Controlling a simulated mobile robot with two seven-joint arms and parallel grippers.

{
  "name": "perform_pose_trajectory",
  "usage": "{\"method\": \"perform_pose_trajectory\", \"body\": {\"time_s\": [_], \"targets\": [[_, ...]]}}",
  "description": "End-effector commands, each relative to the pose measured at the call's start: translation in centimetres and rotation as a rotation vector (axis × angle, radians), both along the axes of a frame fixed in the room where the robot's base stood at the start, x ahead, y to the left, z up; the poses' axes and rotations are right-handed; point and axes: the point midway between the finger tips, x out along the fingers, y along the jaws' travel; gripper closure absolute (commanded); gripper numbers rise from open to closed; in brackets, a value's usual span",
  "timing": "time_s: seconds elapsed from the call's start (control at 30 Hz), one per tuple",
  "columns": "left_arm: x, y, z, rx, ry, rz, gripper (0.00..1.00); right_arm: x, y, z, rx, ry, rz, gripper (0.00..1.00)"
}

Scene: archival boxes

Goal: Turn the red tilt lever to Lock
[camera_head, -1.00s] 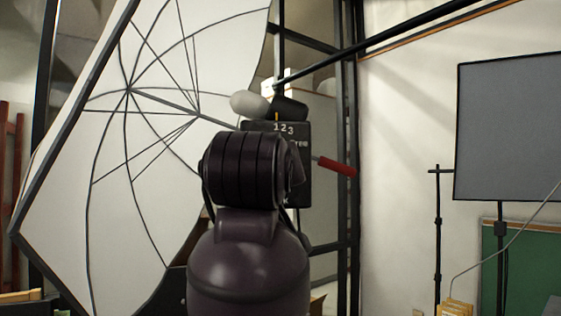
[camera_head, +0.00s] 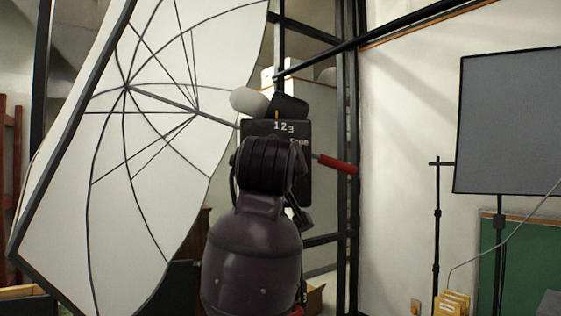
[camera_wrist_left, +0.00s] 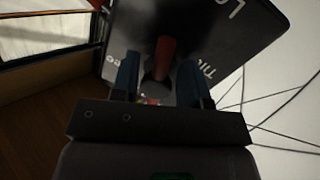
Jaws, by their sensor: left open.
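The red tilt lever (camera_head: 337,164) sticks out to the right of a dark panel (camera_head: 265,127) in the head view, tilted slightly down. The panel carries "1 2 3" and a partly covered word that looks like "Free". In the left wrist view the red lever (camera_wrist_left: 165,55) shows between the two fingers of my left gripper (camera_wrist_left: 158,75), which is open. Whether a finger touches it I cannot tell. The panel (camera_wrist_left: 215,35) there shows "Lo" and "Tilt", cut off. In the head view my own wrist hides the left fingers and the panel's lower part. My right gripper is in neither view.
A large white umbrella (camera_head: 165,190) fills the left side, close beside my arm. A grey flat screen (camera_head: 510,120) on a stand is at the right. Dark frame posts (camera_head: 350,220) rise behind the panel. Yellow folders (camera_head: 452,304) are at the bottom right.

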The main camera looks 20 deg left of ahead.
Motion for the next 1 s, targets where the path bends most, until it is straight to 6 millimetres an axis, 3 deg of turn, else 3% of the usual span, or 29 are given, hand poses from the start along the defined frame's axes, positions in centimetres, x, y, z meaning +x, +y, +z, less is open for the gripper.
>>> {"method": "perform_pose_trajectory", "body": {"time_s": [0.37,0.6,0.77,1.0], "targets": [[0.4,0.1,-0.02,-0.001,-0.001,0.0,0.6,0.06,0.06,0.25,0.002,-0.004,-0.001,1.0],[0.38,0.06,0.0,0.0,-0.001,-0.001,0.97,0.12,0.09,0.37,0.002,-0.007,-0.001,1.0],[0.35,0.09,0.02,0.02,0.007,-0.001,0.97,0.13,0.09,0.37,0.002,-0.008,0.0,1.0],[0.19,0.4,0.05,0.184,0.074,-0.002,0.97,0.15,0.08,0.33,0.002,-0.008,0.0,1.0]]}}
